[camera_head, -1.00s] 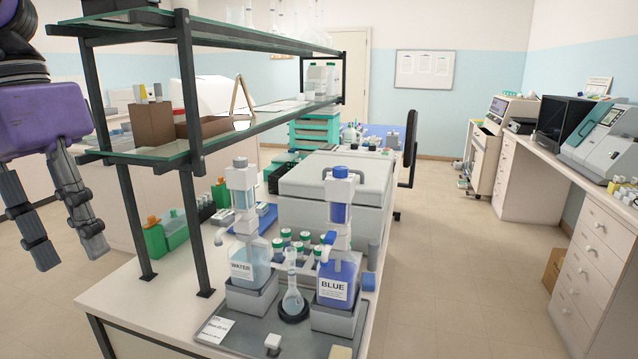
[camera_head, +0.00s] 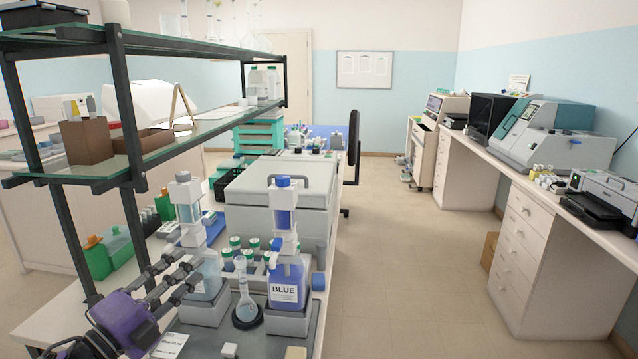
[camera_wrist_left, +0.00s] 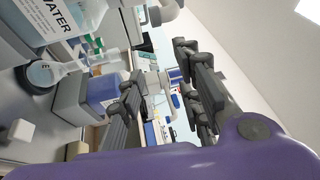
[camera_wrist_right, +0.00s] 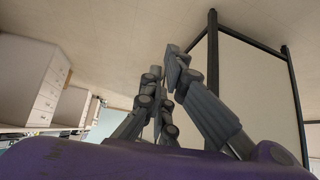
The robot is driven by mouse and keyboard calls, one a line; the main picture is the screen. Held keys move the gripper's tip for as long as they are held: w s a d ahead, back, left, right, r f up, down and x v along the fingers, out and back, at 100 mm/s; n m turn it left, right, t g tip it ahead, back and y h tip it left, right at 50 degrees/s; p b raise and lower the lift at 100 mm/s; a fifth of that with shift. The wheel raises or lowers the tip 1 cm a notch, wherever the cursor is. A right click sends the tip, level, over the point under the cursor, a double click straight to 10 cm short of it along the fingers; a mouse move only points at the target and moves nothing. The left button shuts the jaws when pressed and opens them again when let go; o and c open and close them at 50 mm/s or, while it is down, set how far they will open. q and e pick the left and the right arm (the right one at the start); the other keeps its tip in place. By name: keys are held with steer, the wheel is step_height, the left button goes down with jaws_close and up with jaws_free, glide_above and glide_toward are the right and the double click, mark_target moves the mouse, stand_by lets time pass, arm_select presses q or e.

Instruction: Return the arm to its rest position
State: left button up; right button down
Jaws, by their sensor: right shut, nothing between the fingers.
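My left gripper (camera_head: 190,279) reaches in from the lower left, close to the water dispenser bottle (camera_head: 206,273). In the left wrist view its fingers (camera_wrist_left: 158,68) stand apart with nothing held between them. The water bottle (camera_wrist_left: 65,17) is at the upper left there, outside the fingers. The blue dispenser bottle (camera_head: 288,283) stands to its right, upright on its base. My right gripper (camera_wrist_right: 166,75) shows only in the right wrist view, with its fingers together and empty, over bare floor. No arm rest position is marked in view.
A small flask (camera_head: 246,309) stands between the two bottles, with several green-capped vials (camera_head: 239,262) behind. A glass shelf rack (camera_head: 192,131) rises above the bench, close to my left arm. A large grey box (camera_head: 275,207) stands behind. The floor (camera_head: 400,260) to the right is clear.

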arm_select(q)
steer(key=s+f+n+g+y, duration=0.1)
steer(key=s+f+n+y, duration=0.3)
steer(key=f, duration=0.6)
steer(key=s+a+f+n+g+y+p, duration=0.1)
steer(key=s+f+n+g, duration=0.1)
steer(key=s+f+n, duration=0.6)
steer(key=s+f+n+g+y, duration=0.1)
steer(key=s+f+n+y, duration=0.25)
steer(key=f, duration=0.75)
steer(key=s+d+f+n+g, duration=0.1)
steer(key=s+d+f+n, duration=0.1)
steer(key=s+f, duration=0.2)
steer(key=s+d+f+n+g+p, duration=0.1)
steer(key=s+d+f+n+g, duration=0.1)
steer(key=s, duration=0.9)
steer(key=s+d+f+n+g, duration=0.1)
steer(key=s+d+f+n, duration=0.2)
steer(key=s+f, duration=0.3)
steer(key=shift+s+d+f+g+y+p, duration=0.2)
steer(key=shift+s+g+y+p, duration=0.2)
steer(key=shift+s, duration=0.7)
arm_select(e)
steer(key=r, duration=0.1)
steer(key=w+r, duration=0.2)
steer(key=shift+r, duration=0.3)
